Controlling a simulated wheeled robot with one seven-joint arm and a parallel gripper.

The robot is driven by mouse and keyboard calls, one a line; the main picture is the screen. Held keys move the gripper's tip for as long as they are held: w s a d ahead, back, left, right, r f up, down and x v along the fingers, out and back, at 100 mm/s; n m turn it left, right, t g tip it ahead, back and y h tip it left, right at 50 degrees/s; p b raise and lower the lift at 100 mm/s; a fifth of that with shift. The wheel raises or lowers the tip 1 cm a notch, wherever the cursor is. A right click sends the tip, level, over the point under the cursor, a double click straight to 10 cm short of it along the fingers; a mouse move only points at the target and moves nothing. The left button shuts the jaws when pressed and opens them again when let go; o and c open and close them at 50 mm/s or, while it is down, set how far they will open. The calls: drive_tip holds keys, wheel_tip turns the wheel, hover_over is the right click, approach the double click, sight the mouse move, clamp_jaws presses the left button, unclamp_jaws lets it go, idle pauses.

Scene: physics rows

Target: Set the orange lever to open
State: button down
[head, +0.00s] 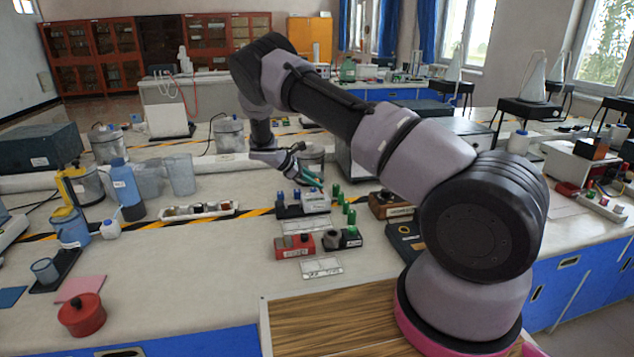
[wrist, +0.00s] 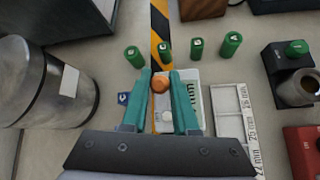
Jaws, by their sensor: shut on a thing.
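The orange lever (wrist: 160,84) shows as a round orange knob between my gripper's teal fingers in the wrist view. It stands over a pale unit (wrist: 192,92) on the bench. My gripper (wrist: 161,74) is shut on the lever, one finger on each side. The fingers and palm hide the lever's lower part and much of the unit, so its angle cannot be told. In the head view, my gripper (head: 312,180) reaches down over the small pale unit (head: 316,204) at mid bench. The lever is not clear there.
Several green cylinders (wrist: 197,48) stand just beyond the fingers. A metal canister (wrist: 48,80) is close on the left. A labelled tray (wrist: 234,122) and a red block (wrist: 303,150) lie right. In the head view, the bench front left of the red block (head: 294,246) is mostly clear.

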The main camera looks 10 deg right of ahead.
idle(0.3)
drive_tip(key=c, duration=0.7)
unclamp_jaws()
drive_tip(key=v, duration=1)
drive_tip(key=shift+a+r, duration=0.2)
drive_tip(key=shift+a, duration=0.15)
drive_tip(key=s+d+r+m+y, duration=0.3)
drive_tip(key=s+r, duration=0.2)
drive_tip(key=r, duration=0.3)
drive_tip(key=s+d+r+m+y, duration=0.2)
drive_tip(key=s+d+r+m, duration=0.15)
drive_tip(key=r, duration=0.55)
drive_tip(key=s+d+r+m+y, duration=0.35)
drive_tip(key=s+r, duration=0.25)
drive_tip(key=r, duration=0.2)
drive_tip(key=s+r+m+t+y, duration=0.1)
drive_tip(key=s+r+m+t, duration=0.1)
drive_tip(key=s, duration=0.6)
drive_tip(key=s+r+m+t+y, duration=0.1)
drive_tip(key=s+r+m, duration=0.3)
drive_tip(key=s, duration=0.4)
drive_tip(key=s+d+r+m+t+y, duration=0.1)
drive_tip(key=s+r+m+t, duration=0.2)
drive_tip(key=s, duration=0.6)
drive_tip(key=shift+r+m+y, duration=0.25)
drive_tip(key=shift+r+m, duration=0.15)
drive_tip(key=shift+r, duration=0.05)
